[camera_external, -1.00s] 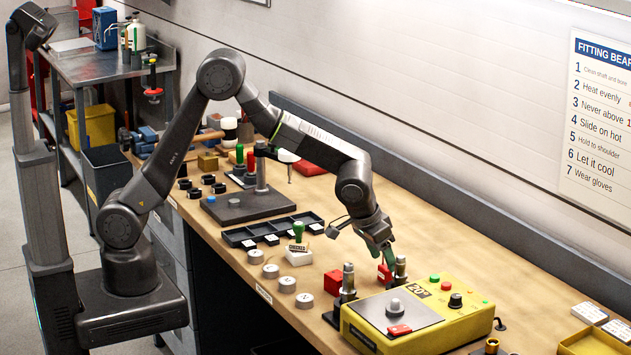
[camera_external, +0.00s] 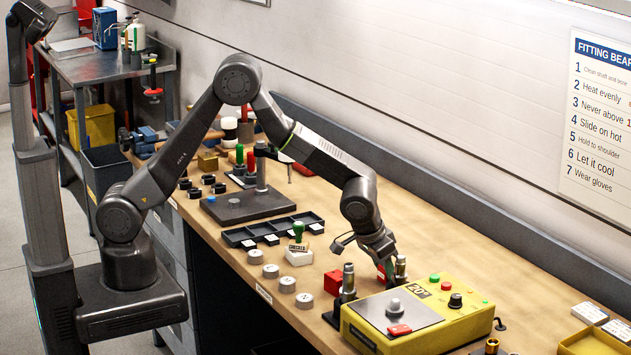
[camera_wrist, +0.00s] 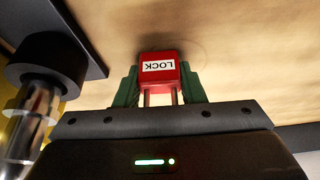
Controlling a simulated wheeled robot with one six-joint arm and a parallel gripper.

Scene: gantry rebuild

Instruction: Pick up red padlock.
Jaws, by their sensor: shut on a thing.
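The red padlock (camera_wrist: 160,70) has a white LOCK label, which appears upside down in the wrist view, and two shackle legs pointing toward my gripper. My gripper (camera_wrist: 158,88) has its green fingers on both sides of the padlock body, shut on it. In the external view my gripper (camera_external: 386,271) is low over the bench, behind the yellow box and beside a metal post. The padlock is mostly hidden there by the fingers. I cannot tell whether it still touches the bench.
A yellow box (camera_external: 450,318) with buttons stands just in front of my gripper. Metal posts (camera_external: 348,282) and (camera_external: 400,268) stand close by. A red block (camera_external: 333,283) sits to the left. Open bench top (camera_external: 470,245) lies behind and right.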

